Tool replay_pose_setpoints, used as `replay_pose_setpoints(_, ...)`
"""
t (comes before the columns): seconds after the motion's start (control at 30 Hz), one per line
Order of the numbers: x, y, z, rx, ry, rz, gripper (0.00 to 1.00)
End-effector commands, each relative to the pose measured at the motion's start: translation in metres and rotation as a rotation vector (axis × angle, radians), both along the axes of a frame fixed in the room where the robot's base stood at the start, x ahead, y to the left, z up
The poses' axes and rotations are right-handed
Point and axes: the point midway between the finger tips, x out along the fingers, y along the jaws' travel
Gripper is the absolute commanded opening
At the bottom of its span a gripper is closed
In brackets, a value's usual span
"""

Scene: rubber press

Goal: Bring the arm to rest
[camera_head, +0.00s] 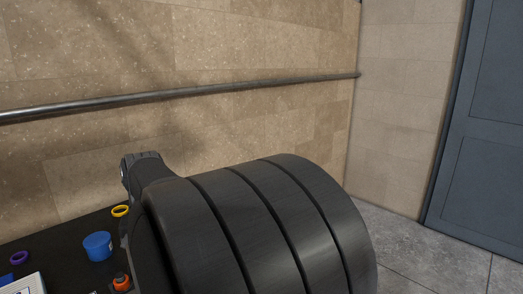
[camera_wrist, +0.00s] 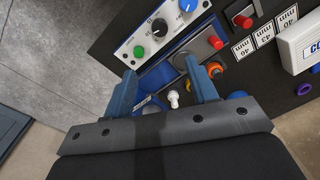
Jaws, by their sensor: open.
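My gripper (camera_wrist: 160,68) shows in the wrist view with its two blue fingers spread apart. It is open, and I see nothing held between the fingers. It is over the edge of a black table (camera_wrist: 118,38) that carries a control panel (camera_wrist: 150,40). In the head view, a large dark part of my own arm fills the lower middle and hides much of the table. The gripper fingers do not show there.
A blue cup (camera_head: 97,246), a yellow ring (camera_head: 120,211), an orange part (camera_head: 122,283) and a purple ring (camera_head: 18,258) are on the table. A white box (camera_wrist: 300,42) and red-topped parts (camera_wrist: 243,21) are there too. A wall rail (camera_head: 200,91) runs behind. Grey floor (camera_head: 430,260) lies right.

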Motion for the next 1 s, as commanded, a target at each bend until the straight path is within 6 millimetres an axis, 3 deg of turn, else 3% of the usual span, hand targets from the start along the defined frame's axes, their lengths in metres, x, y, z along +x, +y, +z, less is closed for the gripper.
replay_pose_setpoints(0.1,-0.002,0.001,-0.029,-0.006,0.008,0.001,0.53)
replay_pose_setpoints(0.8,-0.005,0.009,-0.17,-0.005,0.008,0.001,0.53)
replay_pose_setpoints(1.0,-0.003,0.009,-0.165,-0.002,0.004,0.168,0.53)
